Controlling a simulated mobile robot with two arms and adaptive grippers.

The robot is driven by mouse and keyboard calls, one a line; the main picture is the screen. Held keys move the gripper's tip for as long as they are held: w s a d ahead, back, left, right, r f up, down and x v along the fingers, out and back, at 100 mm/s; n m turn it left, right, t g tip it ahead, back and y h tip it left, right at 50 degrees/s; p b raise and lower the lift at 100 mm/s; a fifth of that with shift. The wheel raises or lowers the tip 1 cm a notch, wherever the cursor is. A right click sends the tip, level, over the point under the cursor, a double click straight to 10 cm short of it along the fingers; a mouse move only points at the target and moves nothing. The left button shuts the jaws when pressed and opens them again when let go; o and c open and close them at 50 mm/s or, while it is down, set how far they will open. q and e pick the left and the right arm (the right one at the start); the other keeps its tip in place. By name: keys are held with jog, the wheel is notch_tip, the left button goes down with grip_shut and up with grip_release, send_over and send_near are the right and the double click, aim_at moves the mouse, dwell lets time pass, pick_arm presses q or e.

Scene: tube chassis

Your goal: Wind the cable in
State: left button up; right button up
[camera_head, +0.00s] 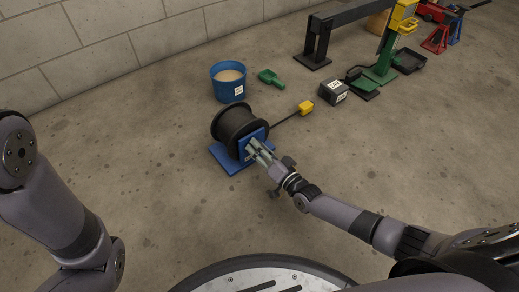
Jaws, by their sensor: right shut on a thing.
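A black cable reel (233,122) stands on a blue base (225,158) on the floor in the middle of the head view. A dark cable (286,121) runs from the reel along the floor to a yellow plug or connector (306,107). My right gripper (259,152) is at the near right side of the reel's blue stand and is shut on a part there, probably the crank handle. The fingers hide most of that part. My left arm (60,215) is at the left, and its gripper is outside the picture.
A blue bucket (228,87) with pale contents stands behind the reel, with a green scoop (271,78) beside it. A green and yellow machine (385,60) stands farther back. The floor left of the reel is clear.

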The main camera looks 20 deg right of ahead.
jog(key=m+b, duration=0.1)
jog(key=m, duration=0.3)
jog(key=m+b, duration=0.1)
jog(key=m, duration=0.4)
jog(key=f+m+b, duration=0.1)
jog(key=m+b, duration=0.1)
jog(key=m, duration=0.2)
jog(key=shift+d+m, duration=0.1)
jog(key=shift+m, duration=0.2)
jog(key=m, duration=0.3)
jog(key=shift+m, duration=0.3)
jog(key=m, duration=0.3)
jog(key=shift+f+m, duration=0.1)
jog(key=shift+m, duration=0.2)
jog(key=m, duration=0.6)
jog(key=shift+s+a, duration=0.1)
jog(key=shift+a, duration=0.15)
jog(key=shift+m, duration=0.4)
jog(key=o, duration=1.1)
jog(key=shift+o, duration=0.2)
